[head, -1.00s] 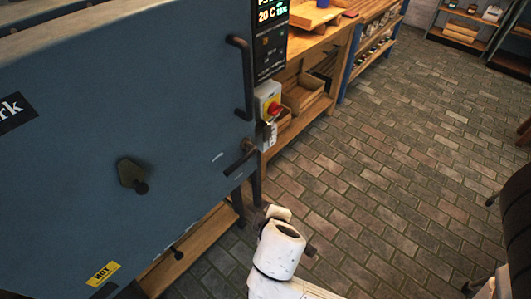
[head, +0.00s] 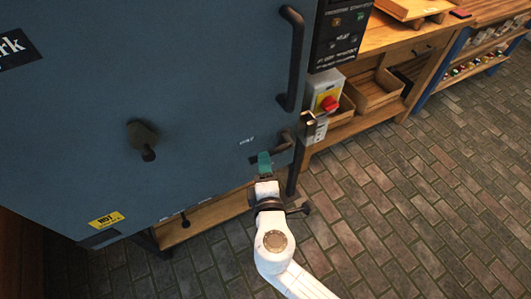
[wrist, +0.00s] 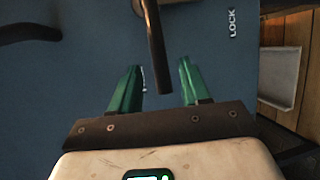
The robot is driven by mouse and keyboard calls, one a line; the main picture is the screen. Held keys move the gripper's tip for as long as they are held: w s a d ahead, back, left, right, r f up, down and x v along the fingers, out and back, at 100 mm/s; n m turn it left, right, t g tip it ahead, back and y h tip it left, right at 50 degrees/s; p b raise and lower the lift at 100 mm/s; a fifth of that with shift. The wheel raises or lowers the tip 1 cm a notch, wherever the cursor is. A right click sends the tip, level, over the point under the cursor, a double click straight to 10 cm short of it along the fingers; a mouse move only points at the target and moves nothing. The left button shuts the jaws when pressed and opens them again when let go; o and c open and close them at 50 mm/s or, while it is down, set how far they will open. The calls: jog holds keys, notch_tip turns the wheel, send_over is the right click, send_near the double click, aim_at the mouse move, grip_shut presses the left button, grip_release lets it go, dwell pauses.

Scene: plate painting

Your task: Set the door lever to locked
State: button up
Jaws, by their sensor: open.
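The door lever (head: 270,152) is a dark bar low on the right edge of the blue oven door (head: 190,80). It points left and slightly down from its pivot. A small label sits just up and left of it; in the wrist view the label reads LOCK (wrist: 233,23). My gripper (head: 264,162) is open, with green fingers, just below the lever's free end. In the wrist view the lever (wrist: 155,45) runs down from the top, and its end shows between the two fingertips (wrist: 158,78). I cannot tell whether either finger touches it.
A dark door handle (head: 292,60) stands above the lever. A dark knob (head: 143,138) is on the door's left part. A wooden bench (head: 385,50) stands beyond. The brick floor at right is clear.

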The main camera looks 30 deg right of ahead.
jog(key=shift+x, duration=2.3)
jog(key=shift+a, duration=0.1)
grip_shut()
